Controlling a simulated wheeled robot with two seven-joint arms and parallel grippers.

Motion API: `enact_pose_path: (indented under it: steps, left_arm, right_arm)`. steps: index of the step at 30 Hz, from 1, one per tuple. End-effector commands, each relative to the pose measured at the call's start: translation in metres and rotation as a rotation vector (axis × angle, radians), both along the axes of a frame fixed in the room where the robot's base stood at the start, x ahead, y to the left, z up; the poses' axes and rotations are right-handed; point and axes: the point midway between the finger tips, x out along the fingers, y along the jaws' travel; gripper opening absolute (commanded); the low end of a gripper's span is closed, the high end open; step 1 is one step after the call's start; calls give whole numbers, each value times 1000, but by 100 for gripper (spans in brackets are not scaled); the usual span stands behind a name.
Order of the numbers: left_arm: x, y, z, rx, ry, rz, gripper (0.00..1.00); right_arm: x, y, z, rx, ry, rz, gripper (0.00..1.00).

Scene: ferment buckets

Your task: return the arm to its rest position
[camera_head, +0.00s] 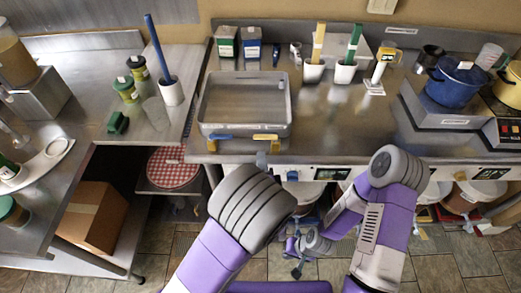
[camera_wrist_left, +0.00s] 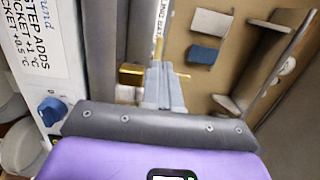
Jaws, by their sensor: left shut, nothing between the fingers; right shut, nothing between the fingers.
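My left arm rises from the bottom middle of the head view, and its left gripper (camera_head: 262,160) is at the counter's front edge, just below the clear tray. In the left wrist view my left gripper (camera_wrist_left: 163,85) shows with its grey fingers together and nothing held. My right arm bends down from the right in the head view. Its right gripper (camera_head: 297,268) is low in front of the counter, over the tiled floor, small and partly unclear, and looks empty.
A clear tray (camera_head: 207,108) lies on the steel counter. White cups with a yellow (camera_head: 318,42) and a green paddle (camera_head: 354,44) stand behind it. A blue pot (camera_head: 455,84) is at right. A side table (camera_head: 95,85) is at left, with a cardboard box (camera_head: 94,216) beneath.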

Motion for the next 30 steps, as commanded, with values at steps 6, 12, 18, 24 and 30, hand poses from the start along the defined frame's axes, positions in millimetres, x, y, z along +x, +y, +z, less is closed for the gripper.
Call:
enact_pose_path:
  steps: [6,12,18,24,30]
  left_arm:
    - [-53,-1,0,5,5,-8,0]
    - [-81,-1,-1,4,4,-8,0]
    - [-89,0,-1,2,4,-5,0]
    - [-79,12,-31,-109,115,17,0]
    - [-71,42,-118,-486,437,128,0]
  right_arm:
    - [1,0,7,0,-1,0,0]
    - [0,0,11,0,-1,0,0]
    - [0,0,12,0,-1,0,0]
    - [0,0,12,0,-1,0,0]
    - [0,0,12,0,-1,0,0]
